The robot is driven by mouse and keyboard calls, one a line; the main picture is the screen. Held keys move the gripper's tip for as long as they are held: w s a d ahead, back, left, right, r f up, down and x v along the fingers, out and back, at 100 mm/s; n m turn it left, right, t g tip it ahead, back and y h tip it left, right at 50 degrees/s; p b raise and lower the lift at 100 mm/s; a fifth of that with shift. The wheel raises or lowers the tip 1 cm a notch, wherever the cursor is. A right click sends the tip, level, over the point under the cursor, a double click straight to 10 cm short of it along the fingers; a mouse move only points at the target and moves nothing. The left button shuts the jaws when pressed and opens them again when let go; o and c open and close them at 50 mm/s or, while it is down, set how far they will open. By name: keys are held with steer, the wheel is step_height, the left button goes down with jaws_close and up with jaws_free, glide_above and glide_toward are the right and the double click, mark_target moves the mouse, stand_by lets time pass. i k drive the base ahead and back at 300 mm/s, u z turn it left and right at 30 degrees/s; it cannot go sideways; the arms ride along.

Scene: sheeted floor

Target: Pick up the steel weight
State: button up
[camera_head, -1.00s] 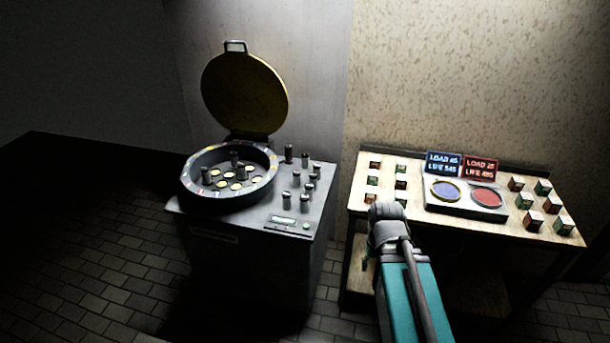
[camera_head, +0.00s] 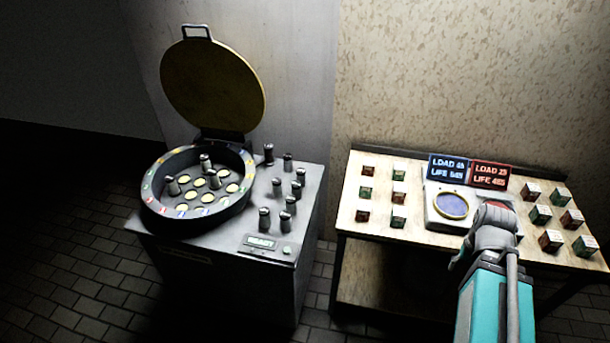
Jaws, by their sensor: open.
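No piece is marked as the steel weight, and I cannot tell which one it is. Several small grey metallic cylinders with dark tops stand on the machine's flat top, such as a cylinder (camera_head: 265,219) near its front edge. A taller dark cylinder (camera_head: 268,154) stands at the back of that top. My gripper (camera_head: 488,232), seen from behind at the end of my teal arm, is over the right part of the wooden table, apart from the cylinders. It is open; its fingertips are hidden.
The grey machine (camera_head: 222,272) has a raised yellow lid (camera_head: 212,85) and a READY display (camera_head: 262,241). The wooden table (camera_head: 385,229) holds several small cubes, a blue round pad (camera_head: 452,205), a red pad partly behind my gripper, and LOAD/LIFE signs. A floor gap separates machine and table.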

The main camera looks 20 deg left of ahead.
mark_target(276, 182)
steer(key=u, duration=0.2)
steer(key=i, duration=1.25)
steer(key=u, duration=0.85)
